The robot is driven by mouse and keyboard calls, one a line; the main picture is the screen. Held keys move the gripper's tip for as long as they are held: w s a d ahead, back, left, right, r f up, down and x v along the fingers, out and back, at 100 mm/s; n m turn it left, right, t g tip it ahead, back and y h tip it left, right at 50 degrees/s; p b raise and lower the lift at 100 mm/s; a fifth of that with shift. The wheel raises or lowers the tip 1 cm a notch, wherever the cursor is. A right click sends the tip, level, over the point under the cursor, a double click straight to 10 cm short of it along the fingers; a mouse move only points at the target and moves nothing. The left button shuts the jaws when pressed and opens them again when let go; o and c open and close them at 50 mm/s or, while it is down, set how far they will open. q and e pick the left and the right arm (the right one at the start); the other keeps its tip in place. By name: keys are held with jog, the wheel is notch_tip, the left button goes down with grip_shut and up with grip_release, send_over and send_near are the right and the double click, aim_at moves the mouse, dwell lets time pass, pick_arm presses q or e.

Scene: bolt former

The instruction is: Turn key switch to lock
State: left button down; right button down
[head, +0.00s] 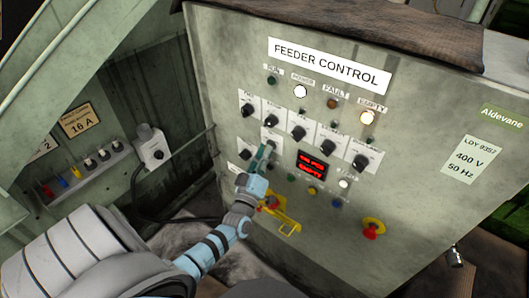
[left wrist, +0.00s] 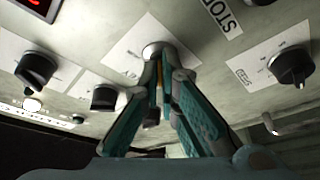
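The feeder control panel (head: 225,60) fills the middle of the head view. My left gripper (head: 262,156) is up against the panel's lower row, left of the red display. In the left wrist view, a round metal key switch (left wrist: 158,48) on a pale label plate is straight ahead. The left gripper's fingertips (left wrist: 160,68) converge right at it, with a thin dark and orange piece, seemingly the key, between them. The fingers appear closed on it. They cover most of the key, so its angle cannot be told. My right gripper is in neither view.
Several black knobs, such as one in the left wrist view (left wrist: 292,68), surround the switch closely. A yellow bracket (head: 284,216) sticks out below my gripper. A red emergency button (head: 374,228) is at lower right. A grey switch box (head: 152,148) hangs to the left.

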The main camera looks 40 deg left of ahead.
pick_arm(q)
jog(key=shift+r, duration=0.2)
jog(key=c, duration=1.8)
grip_release()
jog(key=shift+c, duration=0.2)
jog(key=shift+f, duration=0.2)
jog(key=v, duration=1.1)
jog(key=shift+s, duration=0.35)
jog(key=shift+d+f, duration=0.1)
jog(key=shift+f, duration=0.1)
